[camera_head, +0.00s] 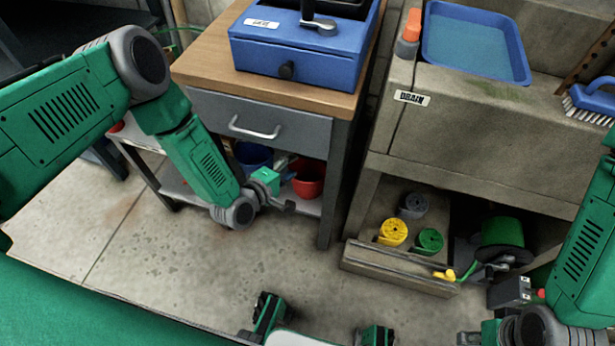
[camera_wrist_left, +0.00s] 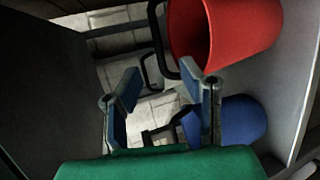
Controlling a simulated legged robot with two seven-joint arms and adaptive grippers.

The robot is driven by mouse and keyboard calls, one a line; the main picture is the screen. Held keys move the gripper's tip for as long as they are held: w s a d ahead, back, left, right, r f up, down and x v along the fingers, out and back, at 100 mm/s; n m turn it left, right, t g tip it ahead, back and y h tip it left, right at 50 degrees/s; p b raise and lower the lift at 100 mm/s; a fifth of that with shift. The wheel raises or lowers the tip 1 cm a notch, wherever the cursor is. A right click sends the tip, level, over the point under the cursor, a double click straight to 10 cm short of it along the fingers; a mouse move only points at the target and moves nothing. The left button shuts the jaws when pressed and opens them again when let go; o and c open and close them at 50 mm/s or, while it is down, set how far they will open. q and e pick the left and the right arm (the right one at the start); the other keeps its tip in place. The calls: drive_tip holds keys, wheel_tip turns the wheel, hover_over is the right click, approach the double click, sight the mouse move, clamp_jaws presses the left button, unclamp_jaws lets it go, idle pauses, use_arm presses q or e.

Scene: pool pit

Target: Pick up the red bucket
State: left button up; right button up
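The red bucket (camera_head: 309,181) stands on the lower shelf of the workbench, partly behind my left gripper in the head view. In the left wrist view the red bucket (camera_wrist_left: 238,32) is tilted in the picture at the upper right, with a dark handle (camera_wrist_left: 160,42) by its mouth. My left gripper (camera_head: 285,202) is at the shelf's front, by the bucket. In the wrist view its two fingers (camera_wrist_left: 164,92) are apart, and no object is clearly held between them. My right gripper (camera_head: 470,338) is at the lower right edge, mostly cut off; its fingers are unclear.
A blue bucket (camera_head: 253,155) stands left of the red one; it also shows in the wrist view (camera_wrist_left: 238,120). The drawer (camera_head: 250,122) is just above. Floor (camera_head: 170,262) in front is clear.

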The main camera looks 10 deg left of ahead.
sight(309, 158)
use_arm(q)
drive_tip(key=b+x, duration=0.1)
drive_tip(key=x, duration=0.2)
drive_tip(key=b+x, duration=0.1)
drive_tip(key=x, duration=0.2)
drive_tip(key=shift+w+d+f+b, duration=0.2)
drive_tip(key=shift+d+f+b, duration=0.15)
drive_tip(key=shift+d, duration=0.2)
drive_tip(key=shift+w, duration=0.15)
drive_tip(key=shift+d+r, duration=0.15)
drive_tip(key=shift+d, duration=0.25)
drive_tip(key=shift+c, duration=1.1)
drive_tip(key=shift+d, duration=0.1)
clamp_jaws()
use_arm(e)
drive_tip(key=f, duration=0.1)
drive_tip(key=d+f, duration=0.1)
drive_tip(key=f, duration=0.1)
drive_tip(key=shift+d+f, duration=0.2)
drive_tip(key=shift+f, duration=0.1)
